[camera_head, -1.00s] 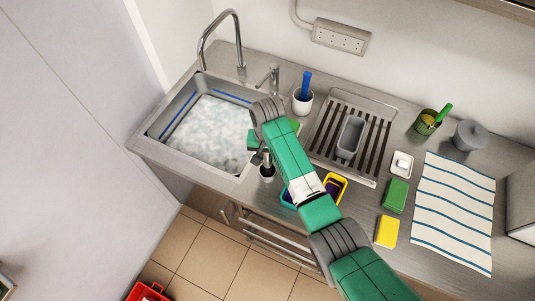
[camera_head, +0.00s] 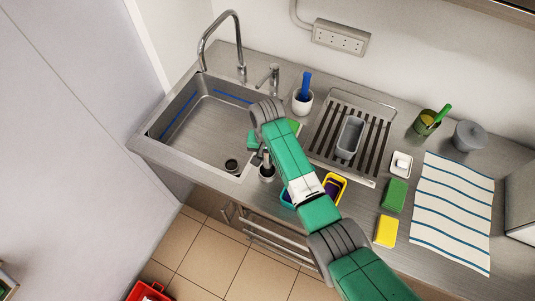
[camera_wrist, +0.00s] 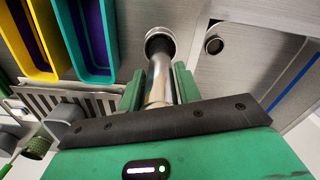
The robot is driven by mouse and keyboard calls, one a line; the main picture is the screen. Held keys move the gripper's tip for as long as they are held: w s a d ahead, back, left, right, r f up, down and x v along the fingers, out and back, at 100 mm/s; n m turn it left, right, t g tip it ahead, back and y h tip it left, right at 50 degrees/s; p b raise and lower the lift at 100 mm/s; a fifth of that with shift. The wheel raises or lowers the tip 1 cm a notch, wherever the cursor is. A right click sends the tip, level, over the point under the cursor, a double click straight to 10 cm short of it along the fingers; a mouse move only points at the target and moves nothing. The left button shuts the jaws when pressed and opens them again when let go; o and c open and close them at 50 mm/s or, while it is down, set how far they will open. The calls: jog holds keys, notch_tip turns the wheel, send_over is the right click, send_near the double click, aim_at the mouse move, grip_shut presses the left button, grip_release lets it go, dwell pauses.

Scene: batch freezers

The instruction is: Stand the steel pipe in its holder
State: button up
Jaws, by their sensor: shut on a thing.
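The steel pipe (camera_wrist: 157,85) is a shiny, slim tube between the two green fingers of my gripper (camera_wrist: 159,80), which is shut on it. The holder (camera_wrist: 167,34) is a pale round cup with a dark opening. In the wrist view the pipe's far end is at the dark opening and looks to be inside its rim; how deep I cannot tell. In the head view the holder (camera_head: 267,174) stands on the counter's front strip, right of the sink, with the pipe (camera_head: 266,158) upright above it. My arm hides part of the gripper there.
The sink (camera_head: 205,125) is empty, with its drain (camera_head: 231,165) showing. Yellow and teal-blue bins (camera_head: 335,188) sit close right of the holder. A drying rack (camera_head: 325,145) with a grey tub, sponges and a striped towel (camera_head: 452,220) lie further right. A faucet (camera_head: 240,60) rises behind.

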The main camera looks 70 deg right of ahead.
jog(key=shift+r, duration=0.1)
jog(key=shift+f, duration=0.75)
dwell(0.5)
jog(key=o, duration=0.6)
notch_tip(320, 180, up, 11)
jog(key=p, duration=1)
jog(key=shift+r, duration=0.1)
